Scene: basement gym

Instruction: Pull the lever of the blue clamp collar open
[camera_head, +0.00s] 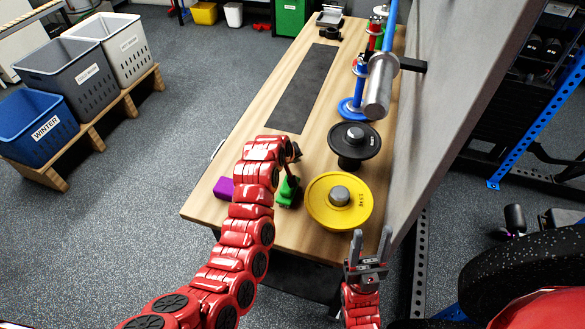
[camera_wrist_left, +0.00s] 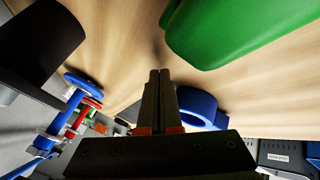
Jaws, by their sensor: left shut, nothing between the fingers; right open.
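The blue clamp collar (camera_wrist_left: 203,104) shows in the left wrist view as a blue ring on the wooden table, partly hidden behind my left gripper's body. I cannot make out its lever. I cannot find it in the head view, where my left arm covers part of the table. My left gripper (camera_wrist_left: 160,74) is shut and empty, its fingertips just left of the ring in the wrist view; I cannot tell whether they touch it. In the head view my left gripper (camera_head: 293,153) is mostly hidden by its wrist. My right gripper (camera_head: 370,242) is open and empty by the table's near edge.
A green object (camera_head: 288,190), large in the wrist view (camera_wrist_left: 235,30), and a purple block (camera_head: 224,188) lie near my left arm. Yellow (camera_head: 322,208) and black (camera_head: 354,140) weight plates stand to the right. A dark mat (camera_head: 303,88) lies beyond; a grey panel (camera_head: 450,100) borders the right.

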